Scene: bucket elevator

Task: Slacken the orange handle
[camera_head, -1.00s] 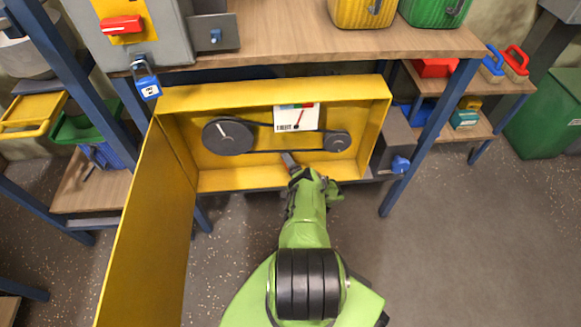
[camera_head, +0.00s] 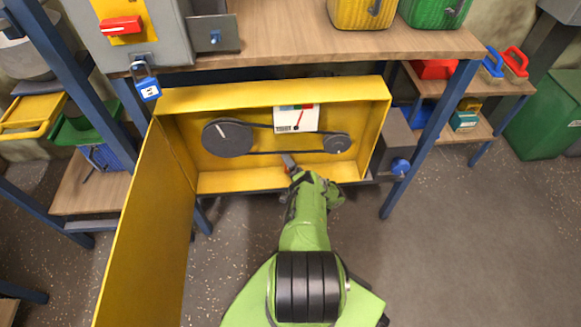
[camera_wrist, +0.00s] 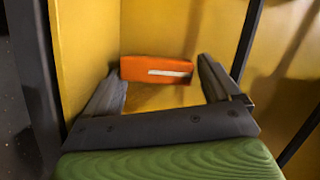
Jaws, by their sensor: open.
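The orange handle (camera_wrist: 157,69) is a short block with a white stripe. In the wrist view it lies ahead of my open gripper (camera_wrist: 160,85), across the gap between the two dark fingers. Whether a finger touches it I cannot tell. In the head view my gripper (camera_head: 290,162) reaches into the lower middle of the yellow box, below the belt.
The open yellow box (camera_head: 270,97) holds two dark pulleys (camera_head: 228,137) with a belt and a gauge card (camera_head: 296,118). Its yellow door (camera_head: 150,220) hangs open at left. A blue padlock (camera_head: 148,88) hangs above. A grey box with a blue knob (camera_head: 400,166) is at right.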

